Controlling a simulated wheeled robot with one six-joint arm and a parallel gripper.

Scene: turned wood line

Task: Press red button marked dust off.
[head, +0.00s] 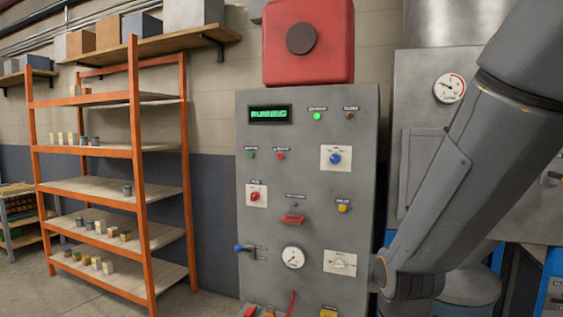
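A grey control panel (315,240) stands upright in the middle. A small red button (281,156) sits on its upper left, under a small dark label too small to read. A green button or lamp (251,154) is just to its left, also labelled. A green display (269,114) above them appears to read RUNNING. My arm comes in from the right, in front of the panel's lower right edge. My gripper is out of view, so its opening and anything in it are hidden. Nothing visible touches the red button.
Other controls include a red knob (255,196), blue knob (335,158), red handle (292,219), yellow knob (342,208), gauge (293,258) and blue-tipped lever (241,248). A red box (308,45) tops the panel. An orange shelf (137,190) stands left; grey machinery is right.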

